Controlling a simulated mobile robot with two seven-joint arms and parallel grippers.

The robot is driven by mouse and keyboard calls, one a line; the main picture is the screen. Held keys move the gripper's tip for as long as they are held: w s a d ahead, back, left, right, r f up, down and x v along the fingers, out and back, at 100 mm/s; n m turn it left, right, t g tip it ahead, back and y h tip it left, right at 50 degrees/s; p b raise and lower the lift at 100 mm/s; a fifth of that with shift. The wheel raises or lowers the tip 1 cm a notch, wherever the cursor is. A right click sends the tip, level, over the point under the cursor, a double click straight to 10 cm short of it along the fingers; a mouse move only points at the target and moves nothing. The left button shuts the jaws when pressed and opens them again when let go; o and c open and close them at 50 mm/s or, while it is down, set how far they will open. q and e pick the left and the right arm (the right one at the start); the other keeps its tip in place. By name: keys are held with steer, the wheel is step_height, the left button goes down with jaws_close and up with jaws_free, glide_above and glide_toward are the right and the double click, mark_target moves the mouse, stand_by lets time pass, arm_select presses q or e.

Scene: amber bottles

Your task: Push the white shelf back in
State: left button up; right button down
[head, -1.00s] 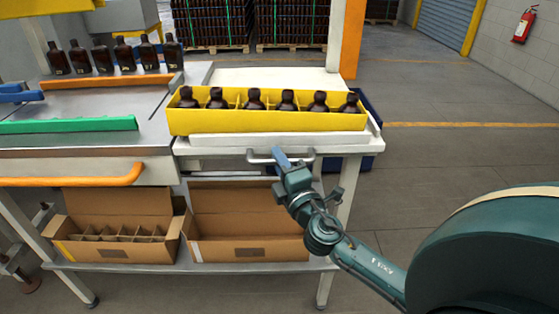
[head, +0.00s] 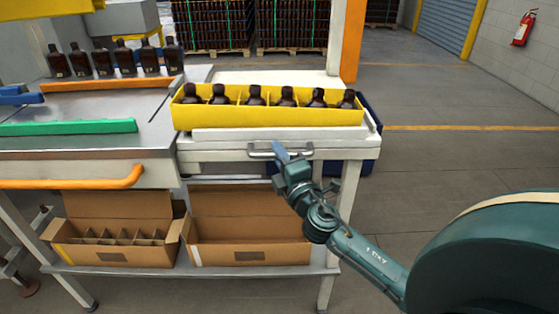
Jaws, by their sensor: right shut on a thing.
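The white shelf (head: 230,137) is at the right part of the workbench, with a metal handle (head: 262,155) on its front. A yellow divided tray (head: 265,116) with several amber bottles stands on it. My right gripper (head: 281,152) is at the handle, shut on it; its fingertips partly hide the handle's middle. My right arm reaches in from the lower right. My left gripper is not in the view.
Below the bench, two open cardboard boxes (head: 112,257) (head: 250,257) stand on a lower shelf. An orange bar (head: 75,182) runs along the bench's left front. Several bottles (head: 102,59) stand in a row at the back left. Floor at the right is open.

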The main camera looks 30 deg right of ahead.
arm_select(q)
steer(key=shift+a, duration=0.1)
arm_select(e)
steer(key=c, duration=1.4)
jaws_free()
steer(key=shift+s, duration=0.1)
